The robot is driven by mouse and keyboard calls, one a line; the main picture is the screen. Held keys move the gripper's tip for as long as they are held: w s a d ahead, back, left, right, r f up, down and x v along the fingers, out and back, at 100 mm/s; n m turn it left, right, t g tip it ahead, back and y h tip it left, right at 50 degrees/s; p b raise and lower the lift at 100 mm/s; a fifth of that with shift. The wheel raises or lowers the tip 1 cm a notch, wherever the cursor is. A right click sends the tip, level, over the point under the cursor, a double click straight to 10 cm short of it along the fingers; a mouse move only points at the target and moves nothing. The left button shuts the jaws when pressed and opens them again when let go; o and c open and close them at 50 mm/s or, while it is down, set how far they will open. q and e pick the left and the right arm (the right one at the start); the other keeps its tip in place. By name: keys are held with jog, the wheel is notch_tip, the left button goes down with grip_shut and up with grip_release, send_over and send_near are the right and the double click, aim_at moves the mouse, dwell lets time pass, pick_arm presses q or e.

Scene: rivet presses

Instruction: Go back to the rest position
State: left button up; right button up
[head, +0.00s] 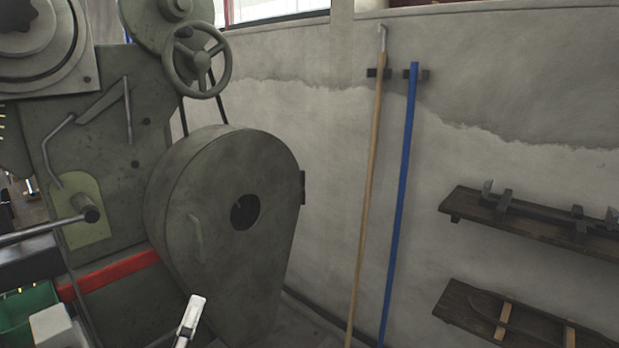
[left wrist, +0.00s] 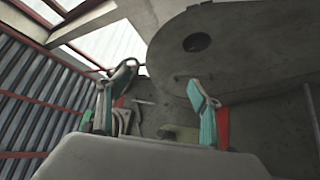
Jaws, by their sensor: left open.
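My left gripper (head: 190,320) shows only as a pale, narrow piece at the bottom of the head view, in front of the lower part of the rounded machine cover (head: 235,230). In the left wrist view my left gripper (left wrist: 163,90) has its two fingers spread apart with nothing between them. The rounded cover with its dark hole also shows in the left wrist view (left wrist: 225,65), beyond the fingers. My right gripper is in neither view.
A large grey-green press with a handwheel (head: 197,62) fills the left side. A green bin (head: 25,312) is at the lower left. A wooden pole (head: 366,190) and a blue pole (head: 401,200) lean on the wall. Wooden shelves (head: 530,232) are at the right.

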pick_arm(q)
jog(key=s+d+f+m+g, duration=0.1)
jog(key=s+f+m+g, duration=0.4)
jog(key=f, duration=0.5)
jog(key=s+d+f+m+g, duration=0.2)
jog(key=s+f+m, duration=0.3)
jog(key=s+f, duration=0.4)
jog(key=s+a+f+m+g, duration=0.2)
jog(key=s+f+m+g, duration=0.4)
jog(key=s+f, duration=0.55)
notch_tip(320, 180, up, 6)
jog(key=t+p, duration=0.1)
jog(key=p, duration=1.1)
jog(key=shift+s+r+y, duration=0.25)
jog(key=shift+s+y, duration=0.05)
jog(key=shift+s, duration=0.15)
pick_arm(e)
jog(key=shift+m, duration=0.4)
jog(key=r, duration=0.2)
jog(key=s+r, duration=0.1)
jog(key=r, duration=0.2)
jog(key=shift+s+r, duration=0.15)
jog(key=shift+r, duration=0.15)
pick_arm(q)
jog(key=shift+d+n, duration=0.1)
jog(key=shift+n, duration=0.2)
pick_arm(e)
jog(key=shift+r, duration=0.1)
